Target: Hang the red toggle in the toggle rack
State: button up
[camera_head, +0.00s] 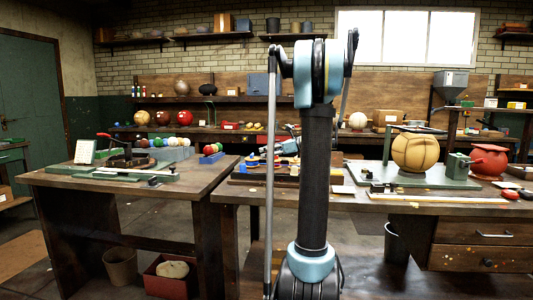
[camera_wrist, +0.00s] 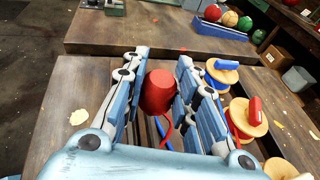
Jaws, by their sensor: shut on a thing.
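My gripper (camera_wrist: 160,84) shows in the wrist view, with its two blue-grey fingers closed around a red toggle (camera_wrist: 158,92). The toggle is a rounded red piece, and a thin red cord seems to hang below it. It is held above the wooden bench top (camera_wrist: 62,100). In the head view my own arm stands in front of the bench middle, and I cannot make out the gripper or the toggle there. I cannot pick out the toggle rack with certainty in either view.
Wooden spools with coloured pieces, such as one with a red piece (camera_wrist: 248,116) and one with blue (camera_wrist: 222,70), stand right of my fingers. A blue tray of balls (camera_wrist: 212,28) sits on the far bench. A gap separates the benches.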

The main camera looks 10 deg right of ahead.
aim_at(268, 159)
jog(key=shift+f, duration=1.95)
jog(key=shift+s+f, duration=0.2)
jog(key=shift+f, duration=1.4)
dwell(0.4)
jog(key=o, duration=1.1)
jog(key=shift+c, duration=0.2)
jog(key=v, duration=1.2)
jog(key=shift+w, duration=0.1)
